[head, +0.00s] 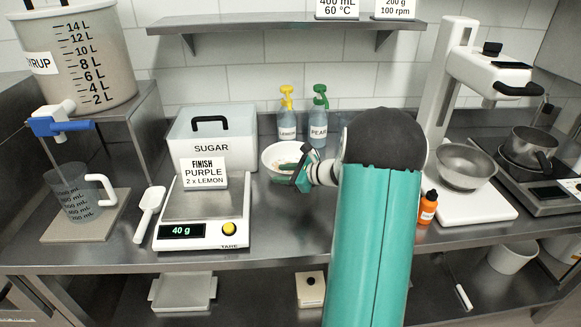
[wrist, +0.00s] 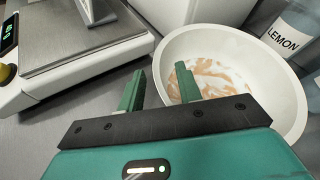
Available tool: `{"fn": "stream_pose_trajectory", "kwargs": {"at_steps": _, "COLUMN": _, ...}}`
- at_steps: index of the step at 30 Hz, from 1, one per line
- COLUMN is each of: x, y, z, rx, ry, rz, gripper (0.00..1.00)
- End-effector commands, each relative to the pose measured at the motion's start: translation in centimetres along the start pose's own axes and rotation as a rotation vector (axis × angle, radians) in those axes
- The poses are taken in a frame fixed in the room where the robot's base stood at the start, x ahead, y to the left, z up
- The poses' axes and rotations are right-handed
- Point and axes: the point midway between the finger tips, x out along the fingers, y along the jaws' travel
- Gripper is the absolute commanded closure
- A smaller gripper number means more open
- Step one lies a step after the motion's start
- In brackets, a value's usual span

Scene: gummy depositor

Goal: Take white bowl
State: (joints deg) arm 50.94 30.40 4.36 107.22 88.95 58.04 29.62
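The white bowl (head: 275,155) stands on the steel counter, right of the sugar box, partly hidden by my gripper in the head view. In the wrist view the white bowl (wrist: 219,41) lies just beyond my fingers, with some light brown residue inside. My gripper (head: 299,180) is at the bowl's near side. In the wrist view my gripper (wrist: 160,88) is open, its two green fingers apart. The right finger overlaps the bowl's inside and the left finger is outside its left rim, so the near-left rim runs between them. I cannot tell whether they touch it.
A scale (head: 205,215) reading 40 g stands left of the bowl, with a sugar box (head: 236,154) behind it. Lemon (head: 287,122) and pear (head: 319,125) bottles stand behind the bowl. An orange bottle (head: 428,208) and a stand mixer (head: 470,205) are at right.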

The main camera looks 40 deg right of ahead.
Motion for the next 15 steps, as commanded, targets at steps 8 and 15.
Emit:
{"fn": "stream_pose_trajectory", "kwargs": {"at_steps": 8, "x": -0.07, "y": -0.02, "z": 0.02, "rx": -0.001, "ry": 0.000, "rz": 0.000, "gripper": 0.93}}
{"fn": "stream_pose_trajectory", "kwargs": {"at_steps": 15, "x": -0.09, "y": -0.07, "z": 0.11, "rx": -0.003, "ry": -0.001, "rz": -0.001, "gripper": 1.00}}
